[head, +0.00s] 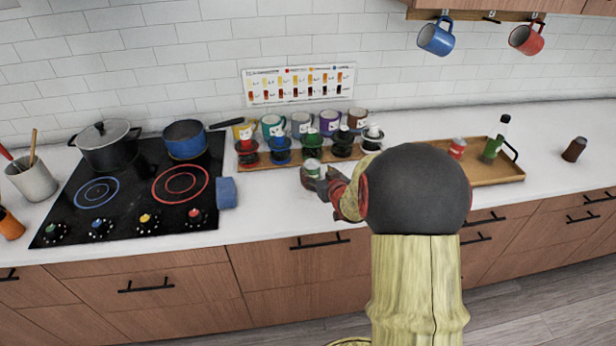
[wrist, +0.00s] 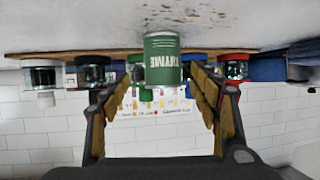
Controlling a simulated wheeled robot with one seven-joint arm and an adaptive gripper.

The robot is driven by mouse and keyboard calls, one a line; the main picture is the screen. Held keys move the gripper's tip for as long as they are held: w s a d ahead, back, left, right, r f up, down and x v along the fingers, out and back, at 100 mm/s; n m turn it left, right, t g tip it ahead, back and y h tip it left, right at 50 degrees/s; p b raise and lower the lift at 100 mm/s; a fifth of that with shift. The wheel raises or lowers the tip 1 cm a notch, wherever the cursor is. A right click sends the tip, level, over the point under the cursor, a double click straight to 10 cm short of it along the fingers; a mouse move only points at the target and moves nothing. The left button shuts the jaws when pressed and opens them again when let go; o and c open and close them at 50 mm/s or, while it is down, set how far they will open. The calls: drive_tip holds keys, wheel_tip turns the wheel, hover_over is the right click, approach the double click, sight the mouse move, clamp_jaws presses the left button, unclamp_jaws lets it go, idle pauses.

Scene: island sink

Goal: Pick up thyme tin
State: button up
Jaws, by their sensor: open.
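The thyme tin (head: 312,167) is a small green can with a pale end, standing on the white counter in front of the wooden rack of jars. In the wrist view, which is upside down, the tin (wrist: 162,60) shows its green label with white lettering, centred ahead of my gripper. My gripper (wrist: 163,84) is open, with one finger to each side of the tin's line. In the head view my gripper (head: 322,183) is right by the tin, its fingers partly hidden by my arm. I cannot tell whether the fingers touch the tin.
A wooden rack (head: 262,160) with several coloured jars stands just behind the tin, with mugs (head: 330,121) behind it. The stove (head: 125,195) and a blue block (head: 226,192) are to the left. A wooden tray (head: 486,172) with a bottle (head: 495,143) is to the right.

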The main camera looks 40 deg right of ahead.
sight(315, 173)
drive_tip(key=b+x, duration=0.1)
drive_tip(key=x, duration=0.1)
drive_tip(key=b+x, duration=0.1)
drive_tip(key=x, duration=0.1)
drive_tip(key=shift+w+a+f, duration=0.15)
drive_tip(key=shift+w+f, duration=0.1)
drive_tip(key=shift+f, duration=0.05)
drive_tip(key=shift+w+d, duration=0.2)
drive_tip(key=shift+w, duration=0.25)
drive_tip(key=c, duration=0.3)
drive_tip(key=c, duration=1)
